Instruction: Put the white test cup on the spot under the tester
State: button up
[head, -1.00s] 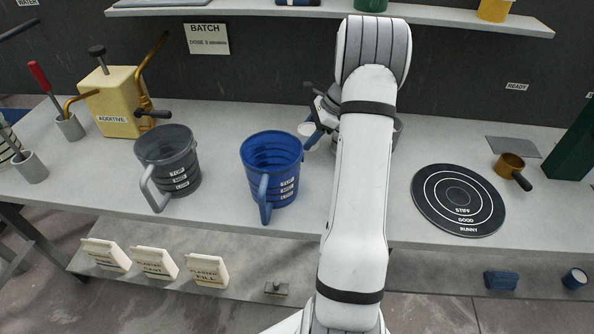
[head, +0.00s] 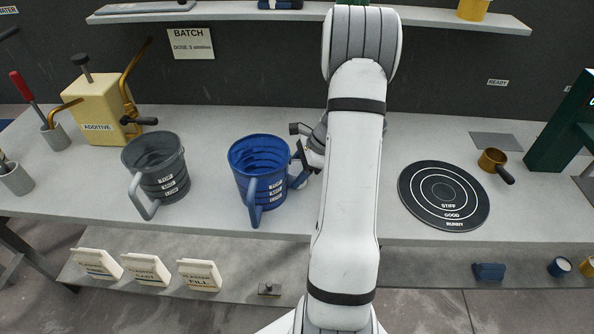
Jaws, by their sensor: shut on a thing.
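My gripper (head: 299,178), with blue fingers, is just right of the blue jug (head: 262,180), low over the bench and partly hidden by my arm. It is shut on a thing. The white test cup cannot be made out clearly now; a small white round shape showed at the fingers a second ago. The green frame (head: 565,125) at the right edge looks like the tester. It is cut off by the picture, and the spot under it is not clearly seen.
A grey jug (head: 157,172) stands left of the blue one. A yellow additive pump (head: 100,105) stands at left. A shelf (head: 420,15) runs above the bench.

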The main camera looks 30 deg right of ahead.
jog(key=shift+f, duration=0.15)
jog(key=o, duration=1.1)
